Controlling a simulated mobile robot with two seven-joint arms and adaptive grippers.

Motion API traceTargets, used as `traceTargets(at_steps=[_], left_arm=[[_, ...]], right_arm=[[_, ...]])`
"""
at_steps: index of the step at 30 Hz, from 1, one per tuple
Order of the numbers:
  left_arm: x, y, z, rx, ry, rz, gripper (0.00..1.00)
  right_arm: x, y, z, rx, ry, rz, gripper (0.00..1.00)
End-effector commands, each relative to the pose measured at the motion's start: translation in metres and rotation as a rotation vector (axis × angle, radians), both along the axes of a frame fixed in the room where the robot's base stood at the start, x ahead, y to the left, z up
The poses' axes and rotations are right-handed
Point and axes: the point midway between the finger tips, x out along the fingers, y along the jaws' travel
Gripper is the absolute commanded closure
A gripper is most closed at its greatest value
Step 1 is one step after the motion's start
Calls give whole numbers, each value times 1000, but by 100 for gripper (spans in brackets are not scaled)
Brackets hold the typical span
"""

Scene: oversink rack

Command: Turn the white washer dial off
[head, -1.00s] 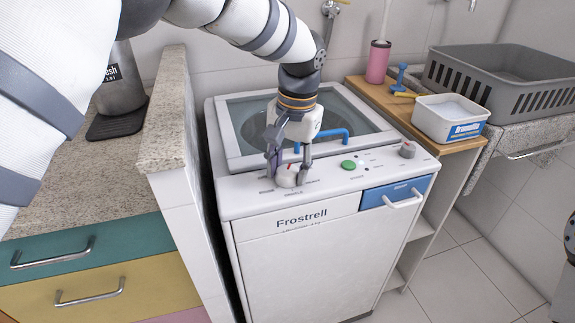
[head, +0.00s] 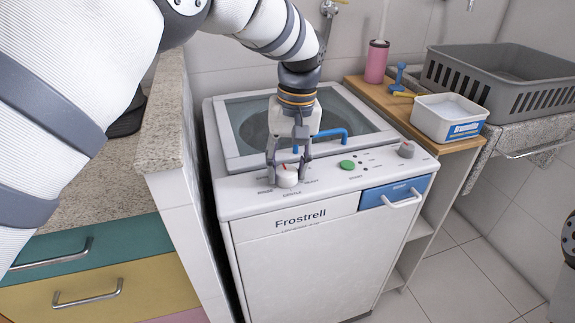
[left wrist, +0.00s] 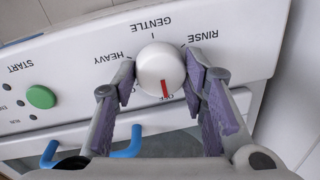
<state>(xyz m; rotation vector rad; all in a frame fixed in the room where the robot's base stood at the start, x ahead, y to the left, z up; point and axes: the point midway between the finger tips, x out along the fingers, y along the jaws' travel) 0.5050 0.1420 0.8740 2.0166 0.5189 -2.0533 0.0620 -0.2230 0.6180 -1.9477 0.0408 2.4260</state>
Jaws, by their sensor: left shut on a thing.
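The white washer dial (head: 287,178) sits at the left of the washer's control panel. It also shows in the left wrist view (left wrist: 158,66), with a red mark pointing down in the picture, toward my palm. The words RINSE, GENTLE and HEAVY are around it; the label on the red mark's side is mostly hidden. My left gripper (head: 288,180) reaches down from above with one finger on each side of the dial and is shut on it. In the left wrist view its purple pads (left wrist: 160,85) flank the dial. My right gripper is not in view.
The washer (head: 300,262) has a green button (head: 347,165), a grey knob (head: 406,149) and a blue drawer (head: 395,192) on its front. A blue lid handle (head: 330,134) is close behind my gripper. A granite counter (head: 165,130) stands at left, a wooden shelf at right.

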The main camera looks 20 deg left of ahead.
Motion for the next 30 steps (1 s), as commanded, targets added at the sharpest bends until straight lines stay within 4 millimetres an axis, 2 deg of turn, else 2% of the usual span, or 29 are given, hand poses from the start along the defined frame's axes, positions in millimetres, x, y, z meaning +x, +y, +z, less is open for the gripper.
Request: traceTargets(at_steps=[13,14,15,16,26,30], left_arm=[[-1,-1,-3,-1,7,9,89],[-1,-1,-3,-1,7,9,54],[-1,-1,-3,-1,7,9,45],[-1,-1,-3,-1,6,9,40],[0,0,2,-1,2,7,40],[2,-3,30,-1,-3,7,40]], right_arm=[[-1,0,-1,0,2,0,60],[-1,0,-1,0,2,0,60],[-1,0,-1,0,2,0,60],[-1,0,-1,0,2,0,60],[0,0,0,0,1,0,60],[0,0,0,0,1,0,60]])
